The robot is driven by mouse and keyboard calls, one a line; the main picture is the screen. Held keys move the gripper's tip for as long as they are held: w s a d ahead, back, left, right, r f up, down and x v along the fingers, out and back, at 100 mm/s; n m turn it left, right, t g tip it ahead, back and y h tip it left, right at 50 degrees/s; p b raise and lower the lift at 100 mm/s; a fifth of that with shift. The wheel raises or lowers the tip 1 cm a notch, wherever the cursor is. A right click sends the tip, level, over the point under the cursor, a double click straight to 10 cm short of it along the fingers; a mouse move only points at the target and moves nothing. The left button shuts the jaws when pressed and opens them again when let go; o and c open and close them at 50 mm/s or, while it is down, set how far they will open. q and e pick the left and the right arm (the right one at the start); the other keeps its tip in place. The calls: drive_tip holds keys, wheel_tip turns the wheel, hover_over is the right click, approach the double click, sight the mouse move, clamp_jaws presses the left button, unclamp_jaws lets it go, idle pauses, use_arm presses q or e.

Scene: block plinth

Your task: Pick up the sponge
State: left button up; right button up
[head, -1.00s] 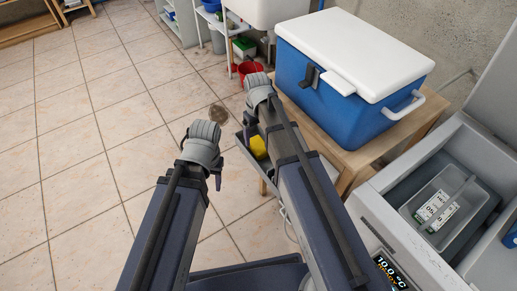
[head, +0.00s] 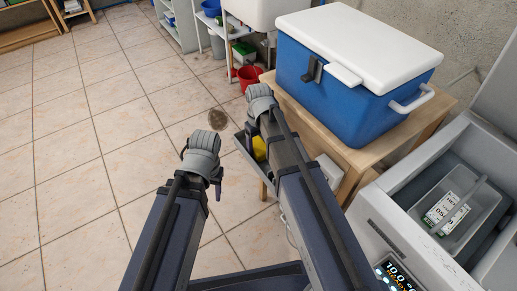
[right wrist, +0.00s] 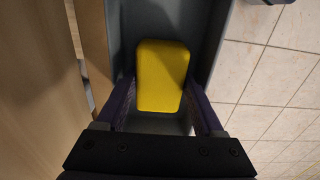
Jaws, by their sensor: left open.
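The yellow sponge (right wrist: 162,75) lies in a narrow grey tray (right wrist: 210,25) in the right wrist view. In the head view the sponge (head: 259,149) shows only partly, with my right arm hiding the rest. My right gripper (right wrist: 161,92) is open, with one purple finger on each side of the sponge's near part. Narrow gaps seem to show between fingers and sponge; whether they touch is unclear. My left gripper (head: 217,183) is open and away from the tray, over the floor; its fingers are mostly hidden.
A blue cooler with a white lid (head: 350,85) stands on a wooden table (head: 357,160) beside the tray. An open grey box with a display (head: 400,205) is at the right. A red bucket (head: 250,76) stands behind. The tiled floor at left is clear.

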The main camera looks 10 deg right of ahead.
sight(258, 145)
drive_tip(key=c, duration=0.6)
drive_tip(key=shift+r, duration=0.15)
wheel_tip(258, 145, up, 10)
drive_tip(key=p, duration=1)
drive_tip(key=o, duration=0.8)
drive_tip(key=c, duration=0.7)
